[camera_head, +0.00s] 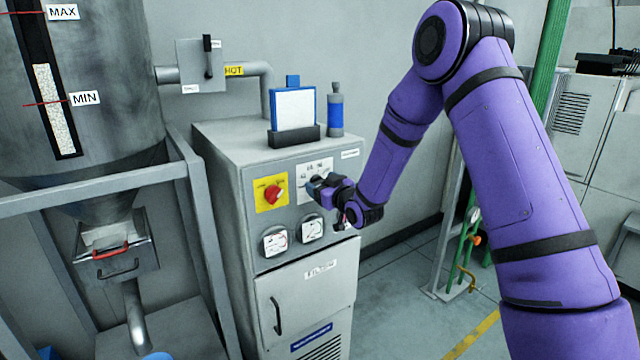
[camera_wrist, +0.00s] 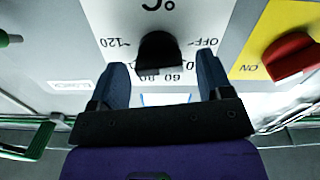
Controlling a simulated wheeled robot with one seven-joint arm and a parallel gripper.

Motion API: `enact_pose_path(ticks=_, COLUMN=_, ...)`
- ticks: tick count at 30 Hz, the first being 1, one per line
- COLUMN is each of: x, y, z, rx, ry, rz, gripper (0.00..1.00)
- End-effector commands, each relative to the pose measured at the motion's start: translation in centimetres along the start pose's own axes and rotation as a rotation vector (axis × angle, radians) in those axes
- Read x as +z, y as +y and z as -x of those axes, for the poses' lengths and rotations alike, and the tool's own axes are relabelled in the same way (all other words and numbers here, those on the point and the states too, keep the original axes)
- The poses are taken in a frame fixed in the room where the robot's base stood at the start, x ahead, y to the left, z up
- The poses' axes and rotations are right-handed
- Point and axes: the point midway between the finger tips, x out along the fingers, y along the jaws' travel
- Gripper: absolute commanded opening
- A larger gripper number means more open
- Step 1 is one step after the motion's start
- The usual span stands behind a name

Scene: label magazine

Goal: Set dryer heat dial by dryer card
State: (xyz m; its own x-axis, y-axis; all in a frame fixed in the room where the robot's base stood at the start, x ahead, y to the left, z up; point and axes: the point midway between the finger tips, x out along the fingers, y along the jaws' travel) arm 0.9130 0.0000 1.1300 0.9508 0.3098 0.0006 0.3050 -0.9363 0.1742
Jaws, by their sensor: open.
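The dryer (camera_head: 215,165) is a grey cabinet with a control panel. Its heat dial is a black knob (camera_wrist: 158,52) on a white plate (camera_head: 313,170) marked °C, OFF, 60, 80 and 120, which appears upside down in the wrist view. The knob's pointed setting cannot be made out for sure. My gripper (camera_wrist: 162,68) is open, with one finger on each side of the knob and a small gap at both sides. In the head view my gripper (camera_head: 322,188) largely covers the dial. The dryer card (camera_head: 294,108), white in a blue frame, stands on top; no writing is legible.
A red switch (camera_head: 273,194) on a yellow plate sits beside the dial, and shows near in the wrist view (camera_wrist: 290,56). Two gauges (camera_head: 275,242) lie below. A blue-grey bottle (camera_head: 336,112) stands by the card. A hopper (camera_head: 100,130) and grey frame stand at left.

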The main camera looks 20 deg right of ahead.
Motion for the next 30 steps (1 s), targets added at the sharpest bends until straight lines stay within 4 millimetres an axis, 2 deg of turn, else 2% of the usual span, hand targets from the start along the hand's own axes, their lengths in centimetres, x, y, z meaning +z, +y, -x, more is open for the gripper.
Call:
enact_pose_path(ticks=6, x=0.02, y=0.01, z=-1.24, rx=0.001, ry=-0.001, rz=-0.001, gripper=0.72)
enact_pose_path(ticks=14, x=0.00, y=0.02, z=-1.30, rx=0.001, ry=-0.001, rz=-0.001, gripper=0.72)
enact_pose_path(ticks=18, x=0.00, y=0.02, z=-1.29, rx=0.001, ry=-0.001, rz=-0.001, gripper=0.40)
enact_pose_path(ticks=20, x=0.00, y=0.02, z=-1.29, rx=0.001, ry=-0.001, rz=-0.001, gripper=0.26)
enact_pose_path(ticks=21, x=0.00, y=0.02, z=-1.29, rx=0.001, ry=-0.001, rz=-0.001, gripper=0.23)
enact_pose_path(ticks=30, x=0.00, y=0.02, z=-1.28, rx=0.000, ry=-0.001, rz=-0.037, gripper=0.23)
